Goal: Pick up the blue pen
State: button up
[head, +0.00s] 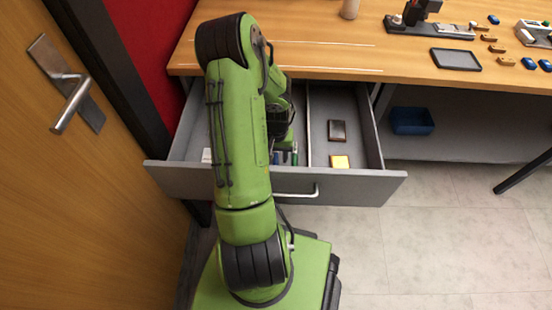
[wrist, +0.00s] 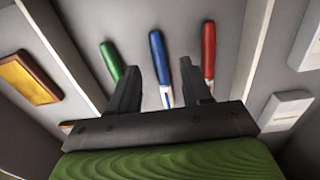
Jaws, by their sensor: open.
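In the wrist view the blue pen (wrist: 159,60) lies in a drawer compartment, between a green pen (wrist: 111,60) on its left and a red pen (wrist: 209,50) on its right. My gripper (wrist: 160,78) is open, its two dark fingers on either side of the blue pen's lower part, with nothing held. I cannot tell how far above the drawer floor the fingertips are. In the head view my green arm hides most of the left part of the drawer; the green pen (head: 295,155) shows beside it.
The open grey drawer (head: 365,176) has dividers. Its right compartment holds a dark block (head: 337,131) and a yellow block (head: 340,162). The wooden desk top (head: 300,40) extends above the drawer's back. A blue bin (head: 411,121) sits to the right under the desk.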

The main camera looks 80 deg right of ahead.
notch_tip(320, 180, down, 2)
jog(key=shift+f, duration=0.2)
jog(key=shift+r, duration=0.15)
jog(key=shift+c, duration=0.6)
grip_shut()
